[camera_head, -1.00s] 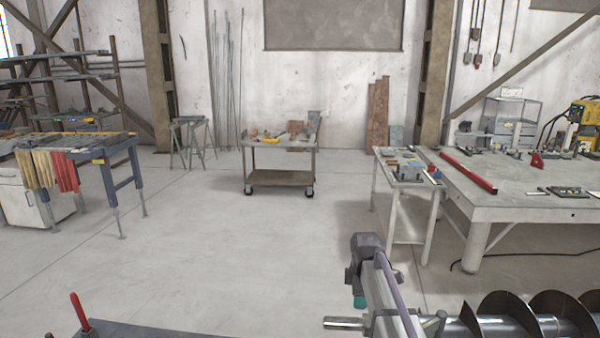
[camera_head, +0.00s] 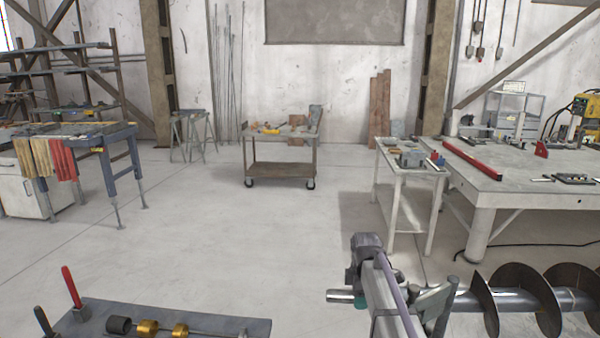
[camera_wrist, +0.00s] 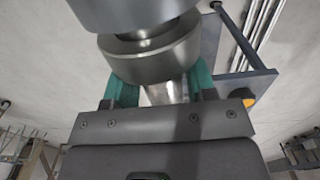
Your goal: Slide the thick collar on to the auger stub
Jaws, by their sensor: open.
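The auger (camera_head: 545,300) lies along the lower right of the head view, its dark spiral flights on a grey tube. A shiny steel stub end (camera_head: 338,296) shows to the left of my wrist. My gripper (camera_head: 360,301) is beside it, mostly hidden behind my wrist. In the wrist view my gripper (camera_wrist: 160,92) is open, its teal fingers on either side of a narrow steel shaft (camera_wrist: 162,92). Just beyond the fingers is a thick steel ring (camera_wrist: 155,52), apparently the thick collar, close to a larger grey cylinder (camera_wrist: 130,10). I cannot tell whether ring and cylinder touch.
A grey bench plate (camera_head: 225,326) at lower left holds a black ring (camera_head: 119,325), two brass rings (camera_head: 149,328) and a red-handled tool (camera_head: 71,287). A white side table (camera_head: 400,170) and a large worktable (camera_head: 510,188) stand behind. The middle floor is clear.

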